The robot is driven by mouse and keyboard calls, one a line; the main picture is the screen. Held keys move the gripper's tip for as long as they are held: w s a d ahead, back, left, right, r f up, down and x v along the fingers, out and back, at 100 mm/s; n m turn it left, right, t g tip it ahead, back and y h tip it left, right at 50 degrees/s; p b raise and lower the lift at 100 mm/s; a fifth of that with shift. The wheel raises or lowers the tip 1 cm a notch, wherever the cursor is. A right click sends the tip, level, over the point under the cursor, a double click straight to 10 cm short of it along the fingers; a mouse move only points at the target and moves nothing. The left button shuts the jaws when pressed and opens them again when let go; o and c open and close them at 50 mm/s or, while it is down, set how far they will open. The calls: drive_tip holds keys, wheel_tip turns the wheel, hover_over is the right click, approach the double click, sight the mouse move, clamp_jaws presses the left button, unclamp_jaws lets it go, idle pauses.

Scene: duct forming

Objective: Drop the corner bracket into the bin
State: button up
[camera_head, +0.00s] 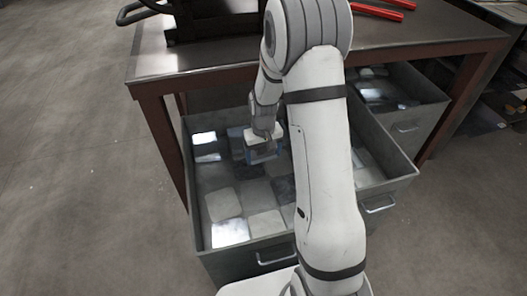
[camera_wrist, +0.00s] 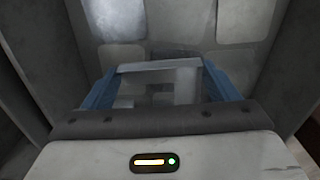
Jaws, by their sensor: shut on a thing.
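My gripper (camera_head: 263,152) is inside the outline of the grey metal bin (camera_head: 232,257) in the head view, pointing down. Its height above the bin's contents is hard to judge. In the wrist view its blue fingers (camera_wrist: 160,80) are shut on a light grey metal piece, the corner bracket (camera_wrist: 187,86), which spans the space between them. In the head view the bracket is too small to make out. Bin walls flank the gripper in the wrist view.
Several flat, square metal pieces (camera_head: 223,204) line the bin floor. A workbench (camera_head: 420,36) stands behind and partly over the bin, with red-handled tools (camera_head: 380,10) and a dark machine on top. A second bin (camera_head: 408,98) sits under the bench. Open floor lies left.

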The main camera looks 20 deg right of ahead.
drive_tip(key=o, duration=0.9)
wheel_tip(320, 180, up, 8)
drive_tip(key=shift+f+p, duration=0.1)
drive_tip(key=shift+p, duration=1.05)
drive_tip(key=s+r+t+p, duration=0.1)
drive_tip(key=s+r+p, duration=0.5)
drive_tip(key=r, duration=0.6)
drive_tip(key=s+a+r+p, duration=0.1)
drive_tip(key=s+r+p, duration=0.6)
drive_tip(key=r, duration=0.5)
drive_tip(key=s+r+m+t+p, duration=0.1)
drive_tip(key=s+r+p, duration=0.6)
drive_tip(key=r, duration=0.5)
drive_tip(key=shift+s+a+r+t, duration=0.15)
drive_tip(key=shift+s, duration=0.45)
drive_tip(key=shift+s+a+r+t, duration=0.1)
drive_tip(key=shift+s+t, duration=0.05)
drive_tip(key=shift+s, duration=0.7)
drive_tip(key=shift+c, duration=0.2)
